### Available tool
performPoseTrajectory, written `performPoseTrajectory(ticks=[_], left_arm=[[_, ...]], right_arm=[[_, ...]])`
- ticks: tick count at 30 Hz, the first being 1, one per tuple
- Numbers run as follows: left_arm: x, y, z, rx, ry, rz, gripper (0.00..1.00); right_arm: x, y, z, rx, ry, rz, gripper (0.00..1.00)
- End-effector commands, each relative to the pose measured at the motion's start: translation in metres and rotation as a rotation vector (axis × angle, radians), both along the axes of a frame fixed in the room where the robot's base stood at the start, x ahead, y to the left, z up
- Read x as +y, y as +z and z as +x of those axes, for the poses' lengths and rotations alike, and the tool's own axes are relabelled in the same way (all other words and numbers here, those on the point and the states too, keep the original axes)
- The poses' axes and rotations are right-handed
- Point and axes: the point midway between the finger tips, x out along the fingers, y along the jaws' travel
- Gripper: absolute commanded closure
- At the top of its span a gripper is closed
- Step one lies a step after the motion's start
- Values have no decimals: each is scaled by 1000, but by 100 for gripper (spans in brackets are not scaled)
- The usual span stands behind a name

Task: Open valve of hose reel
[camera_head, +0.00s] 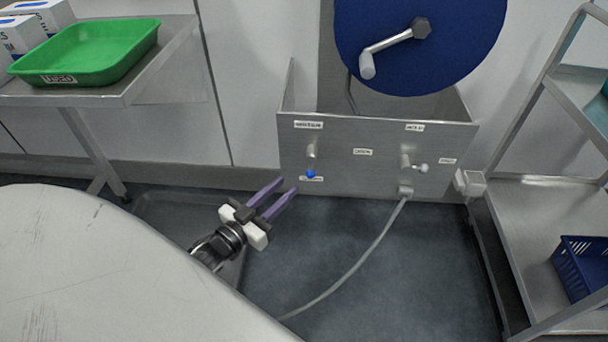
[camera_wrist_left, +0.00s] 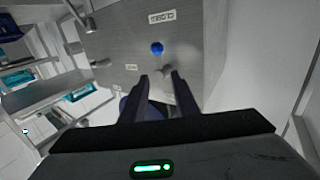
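The hose reel (camera_head: 440,45) is a blue disc with a grey crank, above a steel box (camera_head: 360,170). The box front carries a left fitting with a blue knob (camera_head: 311,173) and a right fitting with a pale knob (camera_head: 421,168). A grey hose (camera_head: 372,245) runs from below the right fitting. My left gripper (camera_head: 287,187) is open, its purple fingers pointing at the lower left of the box. In the left wrist view the blue knob (camera_wrist_left: 157,48) lies just beyond the open fingertips (camera_wrist_left: 160,78), with a grey stub near them. My right gripper is out of view.
A steel table (camera_head: 120,98) with a green tray (camera_head: 90,70) and boxes stands at the left. A steel shelf cart (camera_head: 520,210) with a blue crate (camera_head: 582,268) stands at the right. A pale rounded surface fills the lower left. Dark floor before the box is mostly clear.

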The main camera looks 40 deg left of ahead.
Motion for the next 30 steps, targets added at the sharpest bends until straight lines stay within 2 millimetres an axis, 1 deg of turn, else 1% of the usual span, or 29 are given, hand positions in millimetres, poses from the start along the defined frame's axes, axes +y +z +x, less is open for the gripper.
performPoseTrajectory(ticks=[1,6,9,13,18,26,27,29,30], left_arm=[[-1,1,10,-2,-1,1,72],[-2,1,42,-2,-1,2,72],[-3,0,60,-1,-1,2,72],[-4,0,77,1,-1,3,72],[-5,0,88,3,-1,2,72],[-5,1,89,3,-1,2,72],[-5,1,89,3,-1,2,76],[-5,1,89,3,-1,2,86],[-5,1,89,3,-1,2,92]], right_arm=[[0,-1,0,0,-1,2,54],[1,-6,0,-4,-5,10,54],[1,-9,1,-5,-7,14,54],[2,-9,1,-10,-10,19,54],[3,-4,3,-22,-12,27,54],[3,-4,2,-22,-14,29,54],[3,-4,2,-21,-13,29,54],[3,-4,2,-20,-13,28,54],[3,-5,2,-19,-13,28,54]])
